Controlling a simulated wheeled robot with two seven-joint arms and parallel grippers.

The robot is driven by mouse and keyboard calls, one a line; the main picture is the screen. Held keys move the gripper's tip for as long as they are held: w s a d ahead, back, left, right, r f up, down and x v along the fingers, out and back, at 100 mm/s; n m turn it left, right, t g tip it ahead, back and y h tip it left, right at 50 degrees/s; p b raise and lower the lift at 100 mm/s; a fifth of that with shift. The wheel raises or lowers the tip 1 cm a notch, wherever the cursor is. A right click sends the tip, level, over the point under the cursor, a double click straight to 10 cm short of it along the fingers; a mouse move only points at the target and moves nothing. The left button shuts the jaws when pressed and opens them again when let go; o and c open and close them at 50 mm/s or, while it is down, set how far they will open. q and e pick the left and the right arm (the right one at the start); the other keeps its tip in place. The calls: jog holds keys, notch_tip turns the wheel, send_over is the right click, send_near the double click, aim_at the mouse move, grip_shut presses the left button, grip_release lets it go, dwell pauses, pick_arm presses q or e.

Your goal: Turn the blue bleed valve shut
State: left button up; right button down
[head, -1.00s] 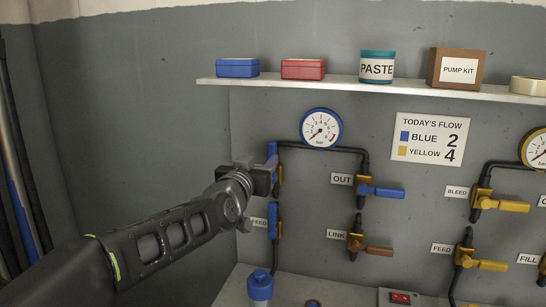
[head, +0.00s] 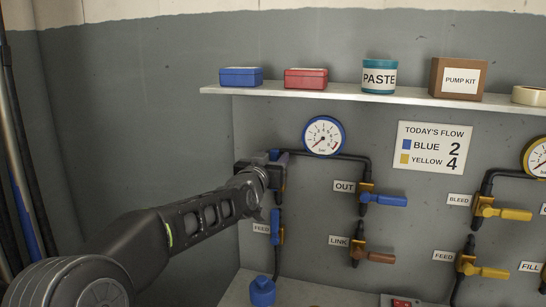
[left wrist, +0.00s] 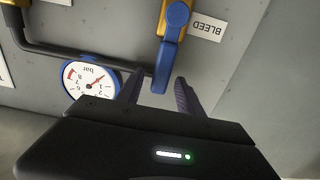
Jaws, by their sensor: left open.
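The blue bleed valve shows in the left wrist view as a blue lever (left wrist: 168,62) on a brass body, beside an upside-down BLEED label (left wrist: 207,27). The lever points down in that picture, which is upside down, and its free end lies between the fingertips. My left gripper (left wrist: 158,95) is open, one finger on each side of the lever; I cannot tell if either touches. In the head view my left gripper (head: 268,164) is at the panel's left side and hides most of this valve. My right gripper is not in view.
The blue gauge (head: 323,136) is close to the right of my gripper. A blue FEED lever (head: 276,226) is just below it. OUT (head: 384,199) and LINK (head: 374,256) levers are to the right. A shelf (head: 350,92) runs above. The wall at left is bare.

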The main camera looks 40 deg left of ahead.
pick_arm(q)
jog(key=shift+c, duration=0.5)
grip_shut()
jog(key=shift+w, duration=0.1)
dwell(0.9)
